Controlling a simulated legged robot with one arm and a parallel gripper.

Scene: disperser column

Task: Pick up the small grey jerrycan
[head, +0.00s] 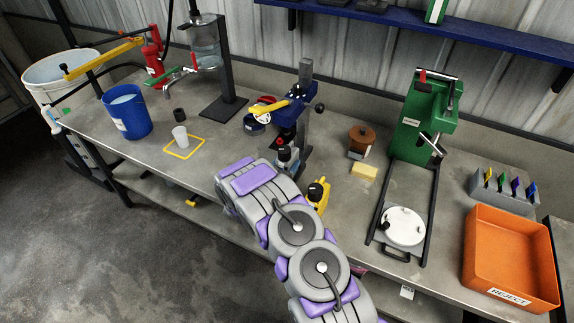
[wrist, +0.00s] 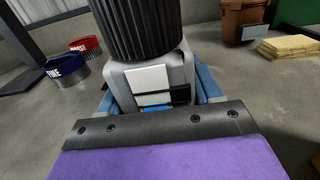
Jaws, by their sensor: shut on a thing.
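The small grey jerrycan (head: 288,158) is on the workbench side of my arm in the head view, just in front of the blue machine. In the wrist view the jerrycan (wrist: 130,78) fills the upper middle, with a big black ribbed cap and a white label. My gripper (wrist: 154,98) is shut on it, with blue finger parts showing at both sides of its body. In the head view my arm hides most of the gripper. The jerrycan's lower part is hidden, so I cannot tell whether it touches the bench.
A yellow jerrycan (head: 317,194) stands close at the right. The blue machine (head: 291,112) is just behind. An orange reject bin (head: 510,240) is at the far right.

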